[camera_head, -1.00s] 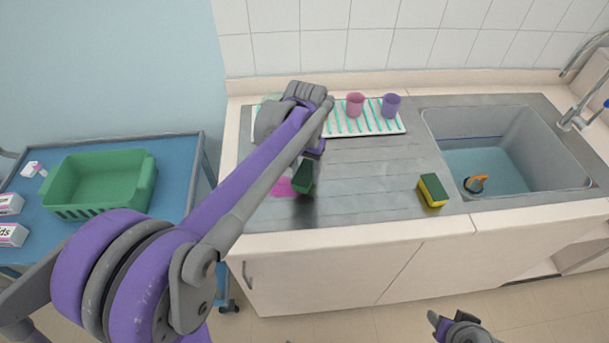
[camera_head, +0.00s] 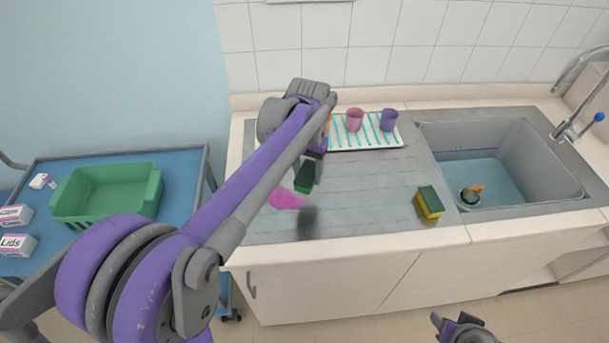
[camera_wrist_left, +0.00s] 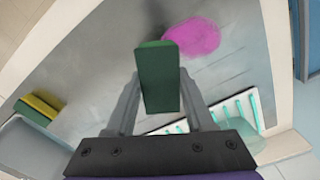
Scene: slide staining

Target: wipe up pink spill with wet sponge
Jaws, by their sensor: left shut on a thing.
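The pink spill (camera_head: 285,199) lies on the ribbed steel drainboard, left of its middle. My left gripper (camera_head: 310,160) is shut on a green sponge (camera_head: 304,178), beside the spill and above the board; a dark shadow falls apart from it. In the left wrist view, the held sponge (camera_wrist_left: 159,78) hangs between the fingers, with the spill (camera_wrist_left: 196,37) just past its end. I cannot tell whether it is wet. A second sponge (camera_head: 429,202), yellow and green, lies on the board near the sink. My right gripper (camera_head: 455,325) shows only partly at the bottom edge; its jaws are unclear.
A white and teal drying mat (camera_head: 378,139) holds a pink cup (camera_head: 354,119) and a purple cup (camera_head: 389,119) at the back. The sink (camera_head: 520,135) with water is at right. A green basket (camera_head: 108,195) stands on a blue cart (camera_head: 192,178). The board's middle is clear.

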